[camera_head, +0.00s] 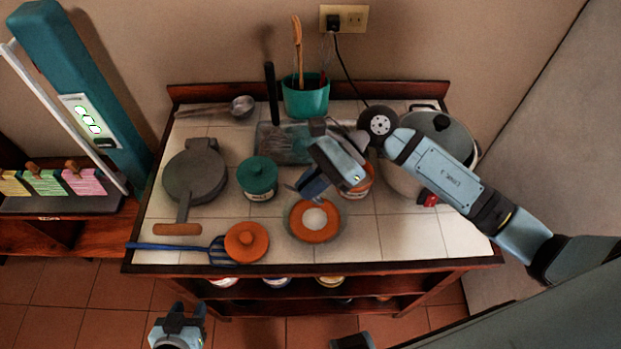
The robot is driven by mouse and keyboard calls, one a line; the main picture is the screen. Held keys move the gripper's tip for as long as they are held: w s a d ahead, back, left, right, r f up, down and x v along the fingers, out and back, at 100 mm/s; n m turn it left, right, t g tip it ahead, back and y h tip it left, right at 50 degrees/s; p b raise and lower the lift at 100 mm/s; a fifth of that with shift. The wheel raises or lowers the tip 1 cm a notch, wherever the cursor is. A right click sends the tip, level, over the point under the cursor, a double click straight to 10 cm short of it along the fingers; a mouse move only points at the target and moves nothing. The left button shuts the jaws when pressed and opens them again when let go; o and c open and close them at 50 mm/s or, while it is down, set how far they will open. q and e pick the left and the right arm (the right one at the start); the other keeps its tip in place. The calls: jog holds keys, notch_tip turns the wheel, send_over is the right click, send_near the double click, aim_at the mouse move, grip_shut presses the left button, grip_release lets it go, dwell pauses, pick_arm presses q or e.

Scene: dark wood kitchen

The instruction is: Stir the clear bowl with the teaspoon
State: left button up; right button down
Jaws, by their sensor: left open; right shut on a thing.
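The clear bowl (288,232) stands near the front of the tiled counter, right of centre. Inside it are an orange ring-like mass and a white round patch. My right gripper (306,190) is above the bowl's back edge, pointing down and to the left. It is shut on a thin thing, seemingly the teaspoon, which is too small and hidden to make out. I cannot tell whether it touches the bowl's contents. My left gripper (180,322) is open and empty, low in front of the counter.
A green jar (258,177), an orange lid (246,241) and a blue spatula (172,247) are left of the bowl. A grey waffle-iron-like pan (194,177) is further left. A large pot (437,135) stands right, partly behind my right arm. A teal utensil holder (306,100) is behind.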

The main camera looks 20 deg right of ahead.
aim_at(320, 199)
notch_tip(320, 199, down, 3)
jog(key=shift+f+b, duration=0.15)
jog(key=shift+b, duration=0.35)
notch_tip(320, 199, down, 5)
jog(key=b, duration=0.5)
jog(key=shift+f, duration=0.15)
jog(key=shift+w, duration=0.1)
